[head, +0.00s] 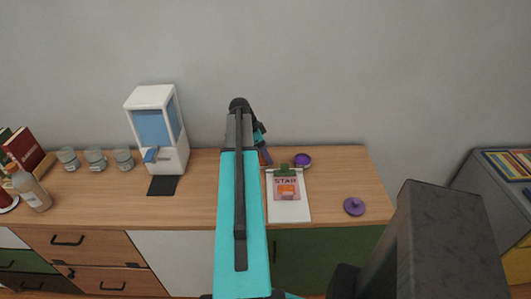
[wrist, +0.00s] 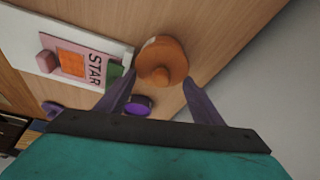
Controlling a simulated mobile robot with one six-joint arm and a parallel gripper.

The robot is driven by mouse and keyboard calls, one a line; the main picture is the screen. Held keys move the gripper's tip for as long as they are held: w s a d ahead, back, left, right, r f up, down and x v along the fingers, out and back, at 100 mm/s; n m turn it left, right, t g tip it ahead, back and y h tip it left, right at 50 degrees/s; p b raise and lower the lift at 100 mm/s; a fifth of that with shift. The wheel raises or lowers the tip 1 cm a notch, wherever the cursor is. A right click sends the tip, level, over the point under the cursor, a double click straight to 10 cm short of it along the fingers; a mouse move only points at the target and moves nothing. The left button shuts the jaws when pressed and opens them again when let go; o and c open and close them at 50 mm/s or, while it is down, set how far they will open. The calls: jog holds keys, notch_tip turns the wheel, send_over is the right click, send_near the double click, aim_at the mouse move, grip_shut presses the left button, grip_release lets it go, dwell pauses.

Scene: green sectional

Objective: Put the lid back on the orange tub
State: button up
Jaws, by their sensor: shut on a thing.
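My gripper (wrist: 159,82) points down over the far part of the counter. Its two purple fingers are shut on a round orange lid (wrist: 174,55) with a knob at its middle, in the wrist view. The lid fills the space between the fingertips. I cannot tell whether the orange tub is under it; no separate orange tub shows. In the head view my arm hides most of this spot, and my gripper (head: 264,152) shows just left of the purple tub.
A purple tub (head: 303,160) stands right of my gripper, also in the wrist view (wrist: 138,106). A purple lid (head: 354,206) lies front right. A clipboard (head: 290,212) lies nearer. A white dispenser (head: 155,125), glass jars (head: 95,158) and a bottle (head: 32,190) stand left.

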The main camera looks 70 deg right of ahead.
jog(key=o, duration=1.5)
jog(key=shift+o, duration=0.2)
jog(key=shift+r, duration=0.15)
jog(key=shift+r+p, duration=1.45)
jog(key=shift+r, duration=1.9)
grip_shut()
jog(key=shift+f+b, duration=1.3)
jog(key=shift+f, duration=0.8)
